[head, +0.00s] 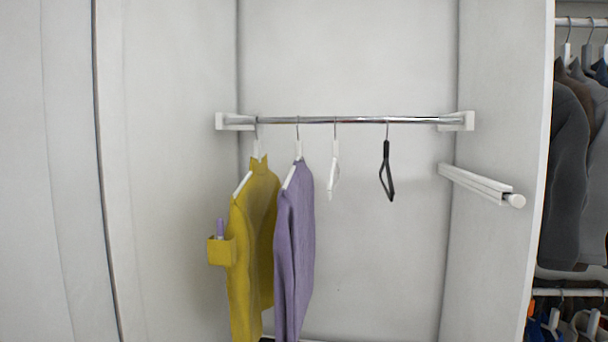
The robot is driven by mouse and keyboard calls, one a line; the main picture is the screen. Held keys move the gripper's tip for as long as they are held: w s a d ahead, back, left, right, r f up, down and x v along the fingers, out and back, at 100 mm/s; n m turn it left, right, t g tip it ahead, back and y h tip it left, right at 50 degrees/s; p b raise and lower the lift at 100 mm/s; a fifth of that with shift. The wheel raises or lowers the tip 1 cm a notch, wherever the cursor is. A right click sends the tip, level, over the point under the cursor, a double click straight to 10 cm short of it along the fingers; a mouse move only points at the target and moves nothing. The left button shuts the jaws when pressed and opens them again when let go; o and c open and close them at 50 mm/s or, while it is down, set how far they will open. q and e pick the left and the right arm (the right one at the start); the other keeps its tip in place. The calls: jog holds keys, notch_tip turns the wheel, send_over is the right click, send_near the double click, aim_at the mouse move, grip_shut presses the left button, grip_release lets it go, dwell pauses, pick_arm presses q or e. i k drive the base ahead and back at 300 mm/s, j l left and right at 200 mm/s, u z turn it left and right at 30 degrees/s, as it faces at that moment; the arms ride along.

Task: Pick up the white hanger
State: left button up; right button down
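The empty white hanger (334,173) hangs by its hook from the chrome rail (350,120) in the head view, near the middle. It is seen almost edge-on. A purple sweater (295,235) hangs just left of it, on another white hanger (298,152). A yellow garment (250,240) hangs further left, also on a white hanger (256,149). An empty black hanger (387,172) hangs to the right, apart from the white one. Neither of my grippers shows in the view.
White wardrobe walls stand on both sides. A white bar (480,185) sticks out from the right wall, below the rail. Dark clothes (566,170) hang beyond that wall. The space below the two empty hangers is clear.

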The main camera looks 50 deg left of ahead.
aim_at(329, 191)
jog(key=u, duration=1.25)
